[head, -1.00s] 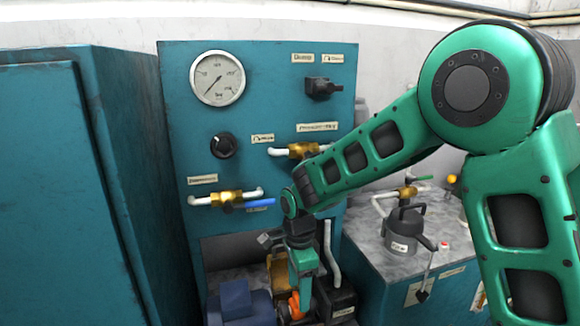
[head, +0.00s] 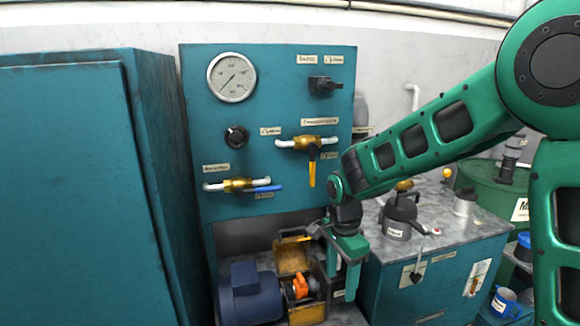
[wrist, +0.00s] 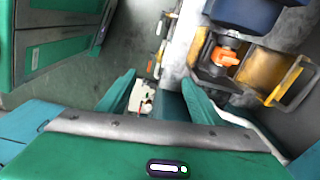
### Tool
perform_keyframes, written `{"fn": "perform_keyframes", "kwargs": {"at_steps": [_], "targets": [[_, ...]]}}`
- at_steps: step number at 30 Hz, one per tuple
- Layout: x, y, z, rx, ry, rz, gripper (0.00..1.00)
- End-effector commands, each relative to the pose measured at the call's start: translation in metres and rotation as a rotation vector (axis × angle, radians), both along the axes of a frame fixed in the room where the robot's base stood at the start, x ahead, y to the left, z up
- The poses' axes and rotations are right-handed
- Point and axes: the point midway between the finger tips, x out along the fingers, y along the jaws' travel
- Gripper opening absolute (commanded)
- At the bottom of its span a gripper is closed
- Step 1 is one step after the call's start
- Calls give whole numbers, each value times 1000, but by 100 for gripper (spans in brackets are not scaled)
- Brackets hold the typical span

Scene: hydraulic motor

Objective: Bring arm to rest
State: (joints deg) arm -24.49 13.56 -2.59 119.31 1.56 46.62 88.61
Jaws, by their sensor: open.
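My green arm reaches in from the right of the head view and bends down at the wrist. My gripper (head: 343,282) hangs down to the right of the motor assembly, in front of the bench. It is open, with nothing between its fingers. In the wrist view the two green fingers (wrist: 158,90) stand apart above the floor and the bench side. The blue motor (head: 249,292) and its orange coupling (head: 300,287) sit left of my gripper, clear of the fingers. The coupling also shows in the wrist view (wrist: 224,57).
A teal panel (head: 290,190) with a gauge (head: 231,77), a blue-handled valve and a yellow-handled valve (head: 312,165) stands behind. A yellow guard (head: 291,257) stands open by the coupling. A teal cabinet (head: 70,190) is at left. The bench (head: 440,275) at right carries a dark can (head: 400,213).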

Motion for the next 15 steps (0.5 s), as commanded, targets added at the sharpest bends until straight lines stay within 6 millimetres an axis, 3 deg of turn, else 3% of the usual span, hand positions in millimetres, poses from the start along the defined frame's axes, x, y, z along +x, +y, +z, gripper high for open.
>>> {"fn": "perform_keyframes", "kwargs": {"at_steps": [5, 8, 12, 15], "targets": [[-15, -61, 25, -11, -4, 65, 59], [-35, -106, 41, -18, -1, 121, 59], [-77, -171, 62, -23, 6, 220, 59], [-114, -209, 72, -21, 13, 294, 59]]}}
